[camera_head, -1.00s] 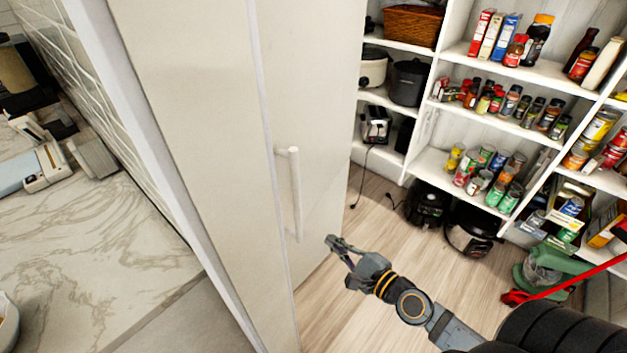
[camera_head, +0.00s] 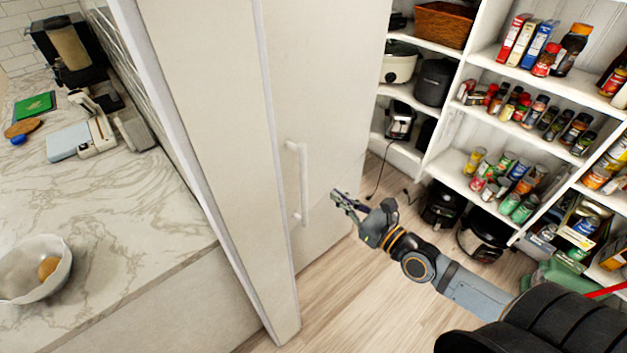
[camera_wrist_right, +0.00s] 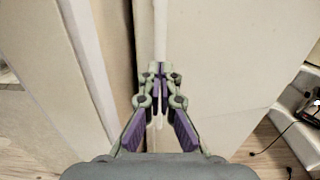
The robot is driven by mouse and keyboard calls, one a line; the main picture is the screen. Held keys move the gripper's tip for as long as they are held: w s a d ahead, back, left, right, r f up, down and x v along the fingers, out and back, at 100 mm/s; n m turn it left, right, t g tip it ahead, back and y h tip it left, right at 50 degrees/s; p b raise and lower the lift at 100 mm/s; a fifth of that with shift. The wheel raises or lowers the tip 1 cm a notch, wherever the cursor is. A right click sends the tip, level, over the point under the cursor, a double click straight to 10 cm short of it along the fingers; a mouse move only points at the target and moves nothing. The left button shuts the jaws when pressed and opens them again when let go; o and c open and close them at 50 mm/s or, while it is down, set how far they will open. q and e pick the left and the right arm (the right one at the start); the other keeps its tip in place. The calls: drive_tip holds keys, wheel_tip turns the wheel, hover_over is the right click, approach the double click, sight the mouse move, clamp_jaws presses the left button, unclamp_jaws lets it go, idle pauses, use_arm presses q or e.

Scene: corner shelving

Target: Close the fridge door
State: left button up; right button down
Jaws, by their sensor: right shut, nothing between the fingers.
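The fridge door (camera_head: 335,90) is a tall off-white panel in the middle of the head view, with a white vertical bar handle (camera_head: 304,180). In the wrist view the door (camera_wrist_right: 225,75) fills the right side, and a dark narrow gap (camera_wrist_right: 118,45) runs along its left edge, beside pale upright panels. My right gripper (camera_head: 337,197) is shut and empty, just right of the handle's lower half. In the wrist view its fingertips (camera_wrist_right: 160,72) overlap the handle (camera_wrist_right: 160,35); I cannot tell whether they touch. My left gripper is not in view.
A marble counter (camera_head: 100,205) at left carries a white bowl (camera_head: 50,285) and small appliances. White shelves (camera_head: 455,165) with jars and cans stand at right. Black appliances (camera_head: 485,235) sit on the floor below. Bare wood floor (camera_head: 375,300) lies in front of the door.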

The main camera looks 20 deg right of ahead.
sight(305, 170)
drive_tip(key=b+x, duration=0.3)
drive_tip(key=x, duration=0.5)
drive_tip(key=shift+w, duration=0.25)
drive_tip(key=shift+w+a, duration=0.3)
drive_tip(key=shift+w, duration=0.25)
